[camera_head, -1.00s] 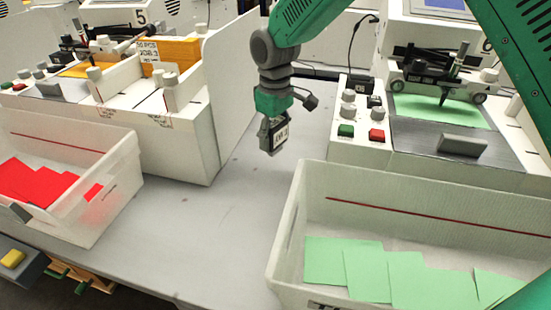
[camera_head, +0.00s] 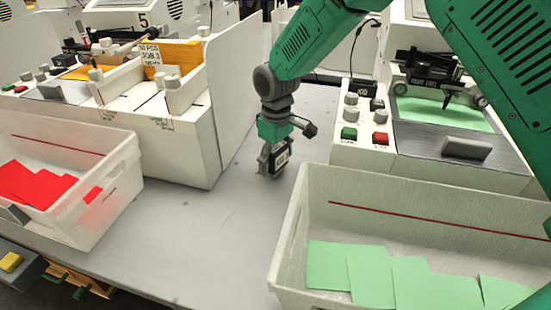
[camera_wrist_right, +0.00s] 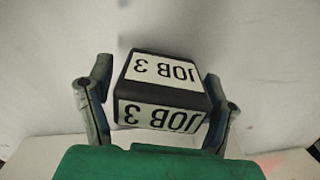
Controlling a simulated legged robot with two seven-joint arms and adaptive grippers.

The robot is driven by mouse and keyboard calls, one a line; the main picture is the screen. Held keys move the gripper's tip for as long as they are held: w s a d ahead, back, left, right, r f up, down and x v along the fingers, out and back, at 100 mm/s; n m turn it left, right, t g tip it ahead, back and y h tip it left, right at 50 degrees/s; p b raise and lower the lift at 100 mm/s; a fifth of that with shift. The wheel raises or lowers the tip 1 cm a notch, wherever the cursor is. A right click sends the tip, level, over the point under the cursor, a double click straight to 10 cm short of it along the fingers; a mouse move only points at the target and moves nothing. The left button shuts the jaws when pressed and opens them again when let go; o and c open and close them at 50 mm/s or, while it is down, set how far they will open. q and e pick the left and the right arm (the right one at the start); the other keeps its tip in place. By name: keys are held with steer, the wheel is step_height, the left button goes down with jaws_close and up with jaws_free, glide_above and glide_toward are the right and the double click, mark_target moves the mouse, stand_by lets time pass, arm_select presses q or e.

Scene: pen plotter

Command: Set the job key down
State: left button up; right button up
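The job key (camera_wrist_right: 162,90) is a dark block with white labels reading "JOB 3". In the right wrist view it sits between the two fingers of my right gripper (camera_wrist_right: 158,100), which appear to press on its sides. In the head view my right gripper (camera_head: 273,158) points down over the grey table (camera_head: 235,215), with the key (camera_head: 279,160) at its tip. The key is low, close to the table top; I cannot tell if it touches. My left gripper is not in view.
A white bin with green sheets (camera_head: 288,240) stands at front right, and one with red sheets (camera_head: 118,170) at left. A plotter with green and red buttons (camera_head: 365,136) stands right of the gripper. Another plotter (camera_head: 190,130) stands at left. Table between is clear.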

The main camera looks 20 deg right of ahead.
step_height(320, 180, up, 12)
steer(key=shift+r+p, duration=0.15)
steer(key=shift+p, duration=0.85)
